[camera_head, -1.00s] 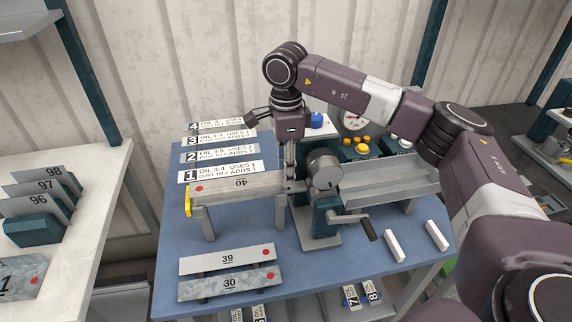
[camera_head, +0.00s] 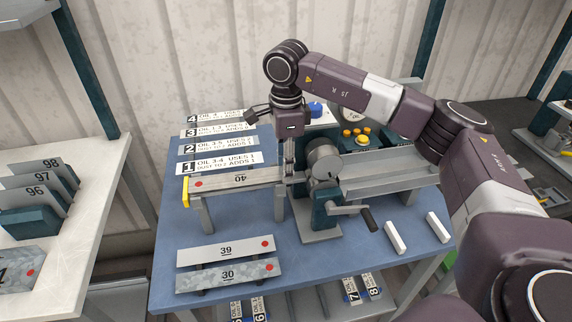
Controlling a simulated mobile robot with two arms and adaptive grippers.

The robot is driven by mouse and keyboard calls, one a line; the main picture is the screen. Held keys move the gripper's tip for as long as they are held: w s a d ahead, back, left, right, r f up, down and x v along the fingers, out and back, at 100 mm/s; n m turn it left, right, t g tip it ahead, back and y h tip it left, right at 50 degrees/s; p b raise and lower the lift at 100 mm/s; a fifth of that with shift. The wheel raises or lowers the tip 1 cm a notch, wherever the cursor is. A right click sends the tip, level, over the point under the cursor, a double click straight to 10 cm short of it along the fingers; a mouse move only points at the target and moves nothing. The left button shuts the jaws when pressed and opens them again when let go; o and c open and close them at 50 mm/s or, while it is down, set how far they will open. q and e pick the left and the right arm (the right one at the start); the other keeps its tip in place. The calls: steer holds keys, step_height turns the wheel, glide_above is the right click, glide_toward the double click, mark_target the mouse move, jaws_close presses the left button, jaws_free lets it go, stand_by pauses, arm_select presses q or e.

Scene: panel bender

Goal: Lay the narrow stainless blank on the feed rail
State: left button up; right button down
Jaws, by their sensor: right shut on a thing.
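A narrow metal blank marked 40 (camera_head: 225,182), with a red dot at its left end, lies along the feed rail (camera_head: 208,213). Its number is upside down to me. My right gripper (camera_head: 289,171) points down at the blank's right end, beside the machine's round head, and is shut on it; the fingertips are small and partly hidden. A plain blank marked 39 (camera_head: 205,254) and a mottled blank marked 30 (camera_head: 205,280) lie at the table's front. My left gripper is not in view.
The bender head (camera_head: 323,160) and its crank (camera_head: 368,219) stand just right of the gripper. Two white bars (camera_head: 396,238) lie on the blue table. Numbered label strips (camera_head: 220,165) stand behind the rail. A side bench at left holds blanks 96 to 98.

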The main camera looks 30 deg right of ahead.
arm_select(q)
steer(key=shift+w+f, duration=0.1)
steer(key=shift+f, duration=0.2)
arm_select(e)
steer(key=shift+s+a+f, duration=0.1)
steer(key=shift+s+f, duration=0.15)
steer(key=shift+f, duration=0.25)
steer(key=shift+s+a+f, duration=0.1)
steer(key=shift+s+f, duration=0.15)
steer(key=shift+f, duration=0.2)
steer(key=c, duration=1.4)
jaws_free()
steer(key=shift+c, duration=0.2)
steer(key=shift+o, duration=1.1)
steer(key=shift+w, duration=0.1)
steer(key=shift+w+f, duration=0.15)
steer(key=shift+w, duration=0.1)
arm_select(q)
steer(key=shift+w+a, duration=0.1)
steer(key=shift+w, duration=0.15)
arm_select(e)
steer(key=shift+d, duration=0.1)
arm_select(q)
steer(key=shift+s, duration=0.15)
arm_select(e)
steer(key=shift+r, duration=0.2)
